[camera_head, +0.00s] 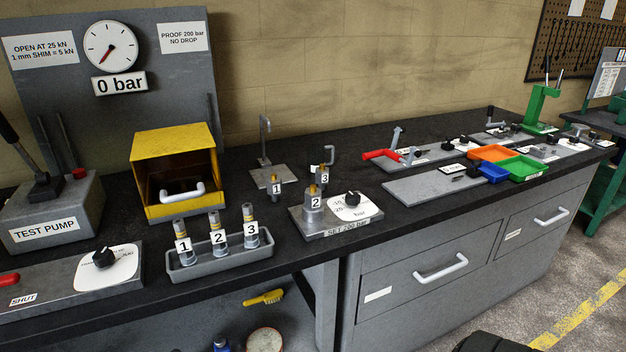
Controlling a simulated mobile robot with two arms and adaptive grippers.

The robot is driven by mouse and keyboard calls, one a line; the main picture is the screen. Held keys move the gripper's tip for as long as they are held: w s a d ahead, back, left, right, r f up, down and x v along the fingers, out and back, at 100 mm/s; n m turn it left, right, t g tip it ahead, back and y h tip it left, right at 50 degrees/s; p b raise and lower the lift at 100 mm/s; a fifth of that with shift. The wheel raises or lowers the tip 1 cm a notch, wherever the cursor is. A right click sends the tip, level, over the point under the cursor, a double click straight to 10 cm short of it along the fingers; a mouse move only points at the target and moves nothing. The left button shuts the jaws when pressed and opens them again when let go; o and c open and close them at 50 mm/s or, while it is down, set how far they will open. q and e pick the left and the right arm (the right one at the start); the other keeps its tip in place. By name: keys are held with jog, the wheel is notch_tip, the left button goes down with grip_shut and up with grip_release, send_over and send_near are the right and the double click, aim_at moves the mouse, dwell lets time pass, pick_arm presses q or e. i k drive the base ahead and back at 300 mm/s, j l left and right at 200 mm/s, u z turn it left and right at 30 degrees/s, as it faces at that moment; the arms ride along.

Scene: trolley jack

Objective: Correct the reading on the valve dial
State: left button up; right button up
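A black dial knob (351,199) sits on a white plate (368,211) marked in bar, on a grey base labelled "SET 200 bar" (345,228). A metal valve piece tagged 2 (314,210) stands upright on the same base, left of the knob. Another black knob (104,257) sits on a white scale plate at the front left, on a base marked "SHUT". The round gauge (110,46) on the back panel has a red needle, and the sign under it reads 0 bar (119,83). Neither gripper is in view.
The test pump (47,229) and open yellow box (178,165) stand at the left. A grey tray (220,264) holds parts tagged 1, 2 and 3. Red, orange, green and blue items lie at the right. Bare bench top shows between the stations.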

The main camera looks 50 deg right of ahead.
aim_at(352, 200)
jog(key=z, duration=1.6)
